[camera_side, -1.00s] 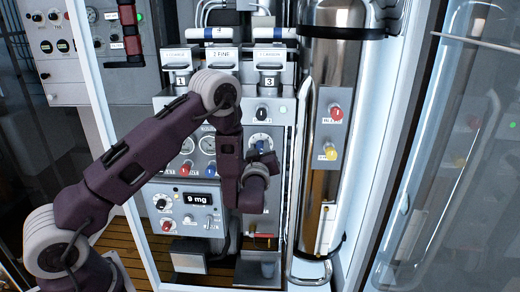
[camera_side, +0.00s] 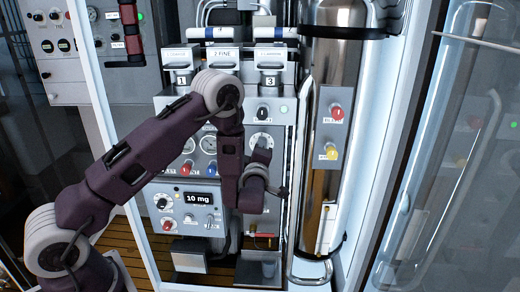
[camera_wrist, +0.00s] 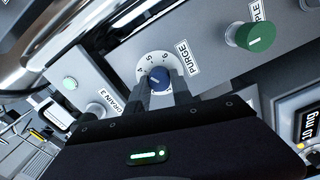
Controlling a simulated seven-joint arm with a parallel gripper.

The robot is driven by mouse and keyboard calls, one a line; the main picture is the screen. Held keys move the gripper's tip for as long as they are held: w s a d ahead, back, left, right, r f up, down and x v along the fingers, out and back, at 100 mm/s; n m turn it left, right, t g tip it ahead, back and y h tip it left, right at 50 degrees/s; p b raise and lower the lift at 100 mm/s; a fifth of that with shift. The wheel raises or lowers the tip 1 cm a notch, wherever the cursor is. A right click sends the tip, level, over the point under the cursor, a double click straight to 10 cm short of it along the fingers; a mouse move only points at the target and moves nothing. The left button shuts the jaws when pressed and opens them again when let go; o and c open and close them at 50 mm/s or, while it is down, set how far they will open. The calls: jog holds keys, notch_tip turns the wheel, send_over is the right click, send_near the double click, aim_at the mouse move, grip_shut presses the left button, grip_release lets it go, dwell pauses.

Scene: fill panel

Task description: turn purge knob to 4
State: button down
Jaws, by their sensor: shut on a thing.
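The blue purge knob (camera_wrist: 157,79) sits on a white numbered dial beside the PURGE label (camera_wrist: 188,58) in the wrist view. The numbers 4, 5 and 6 show along the dial's upper left edge. A light mark on the knob faces left, roughly toward the 4; the exact reading is too small to tell. My gripper (camera_wrist: 161,88) is shut on the knob, with one finger on each side. In the side view the purge dial (camera_side: 262,139) shows just above my wrist, and the knob itself is mostly hidden by my gripper.
A green knob (camera_wrist: 257,37) stands right of the purge knob in the wrist view. In the side view a display (camera_side: 198,198) reads 10 mg. A steel cylinder (camera_side: 333,70) with a red knob (camera_side: 337,112) and yellow knob (camera_side: 331,152) stands to the right.

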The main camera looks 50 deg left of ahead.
jog(key=shift+f+n, duration=0.1)
jog(key=shift+n, duration=1.4)
jog(key=c, duration=1.1)
grip_release()
jog(key=v, duration=0.7)
jog(key=shift+d, duration=0.1)
